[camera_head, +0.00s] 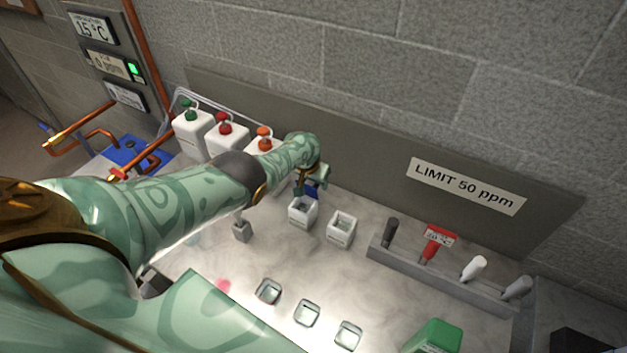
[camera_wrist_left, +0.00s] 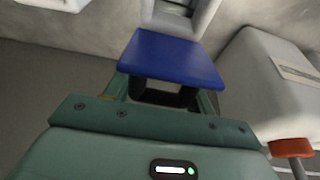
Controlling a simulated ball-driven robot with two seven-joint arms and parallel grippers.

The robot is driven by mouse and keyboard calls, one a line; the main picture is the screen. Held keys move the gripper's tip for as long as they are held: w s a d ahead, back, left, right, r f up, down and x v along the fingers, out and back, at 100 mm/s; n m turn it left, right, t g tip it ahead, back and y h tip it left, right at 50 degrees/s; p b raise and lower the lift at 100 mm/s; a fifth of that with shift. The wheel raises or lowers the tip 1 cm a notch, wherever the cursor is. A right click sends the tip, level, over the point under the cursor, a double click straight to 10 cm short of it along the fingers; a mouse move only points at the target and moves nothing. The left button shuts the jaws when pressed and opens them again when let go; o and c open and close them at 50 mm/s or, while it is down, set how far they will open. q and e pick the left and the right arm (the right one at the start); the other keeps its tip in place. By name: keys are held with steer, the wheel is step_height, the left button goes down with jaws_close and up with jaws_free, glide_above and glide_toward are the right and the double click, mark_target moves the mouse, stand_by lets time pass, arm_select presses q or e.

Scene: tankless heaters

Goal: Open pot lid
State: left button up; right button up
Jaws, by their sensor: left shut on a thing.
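My left gripper (camera_head: 311,178) reaches in from the left and is shut on a blue lid (camera_head: 312,189). The flat blue lid also shows in the left wrist view (camera_wrist_left: 172,62), held between the fingers. In the head view the lid is just behind a small white square pot (camera_head: 303,213); its open top shows. Whether the lid touches the pot I cannot tell. A second open white pot (camera_head: 341,230) stands to its right. The left arm hides part of the counter. My right gripper is not in view.
White bottles with green (camera_head: 193,125), red (camera_head: 226,135) and orange (camera_head: 264,133) tops stand left of the gripper. A grey rack (camera_head: 440,278) holds several handled tools on the right. Small glass cups (camera_head: 307,313) and a green box (camera_head: 434,338) are at the front.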

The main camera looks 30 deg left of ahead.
arm_select(q)
steer(key=shift+s+d+f, duration=0.15)
steer(key=shift+s+f, duration=0.05)
steer(key=shift+f, duration=0.05)
steer(key=o, duration=1.4)
steer(key=shift+w+p+v, duration=0.15)
steer(key=shift+p+v, duration=3.9)
steer(key=shift+w+p+v, duration=0.15)
steer(key=shift+p+v, duration=3.85)
steer(key=shift+v, duration=0.05)
